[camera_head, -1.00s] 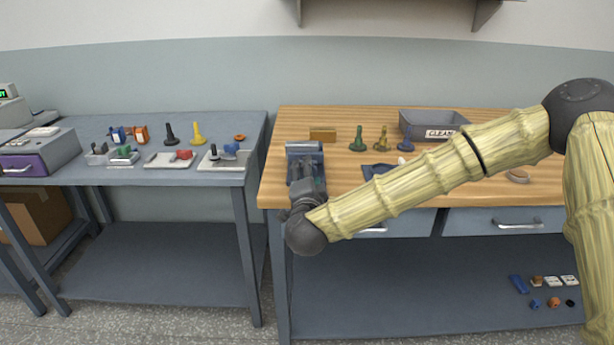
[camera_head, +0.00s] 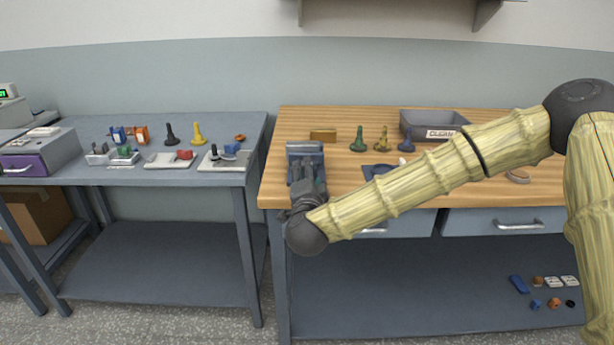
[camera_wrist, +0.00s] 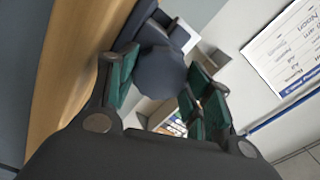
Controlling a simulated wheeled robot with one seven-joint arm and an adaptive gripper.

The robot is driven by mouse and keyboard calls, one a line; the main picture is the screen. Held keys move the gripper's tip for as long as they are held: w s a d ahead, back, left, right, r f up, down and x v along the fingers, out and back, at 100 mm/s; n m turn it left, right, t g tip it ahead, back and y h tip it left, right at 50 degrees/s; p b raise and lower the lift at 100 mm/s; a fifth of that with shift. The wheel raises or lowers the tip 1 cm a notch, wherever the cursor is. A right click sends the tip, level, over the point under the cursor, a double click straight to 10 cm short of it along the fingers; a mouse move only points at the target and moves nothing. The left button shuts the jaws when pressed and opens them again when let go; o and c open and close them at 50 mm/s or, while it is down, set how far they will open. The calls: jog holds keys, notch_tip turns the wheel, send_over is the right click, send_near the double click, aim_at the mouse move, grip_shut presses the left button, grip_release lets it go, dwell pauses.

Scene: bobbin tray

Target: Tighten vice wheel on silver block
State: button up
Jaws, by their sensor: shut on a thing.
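The blue-grey vice (camera_head: 304,150) stands at the front left corner of the wooden bench. My gripper (camera_head: 307,188) is at the vice's front side and hides its wheel in the head view. In the wrist view, the dark blue-grey vice wheel (camera_wrist: 160,72) lies between the green finger pads of my gripper (camera_wrist: 163,84), which is shut on it. Part of the vice body shows behind the wheel. I cannot make out the silver block in either view.
On the wooden bench (camera_head: 285,190), a brass-coloured block (camera_head: 323,135), green, gold and blue spindle-like pieces and a grey bin (camera_head: 434,122) stand behind my arm. The blue-grey table (camera_head: 120,180) on the left holds several small parts. A gap separates the two tables.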

jog(key=shift+d, duration=0.15)
jog(key=o, duration=1)
jog(key=shift+d, duration=0.1)
jog(key=shift+a, duration=0.2)
jog(key=shift+s, duration=0.1)
jog(key=s, duration=1.1)
jog(key=shift+s, duration=0.4)
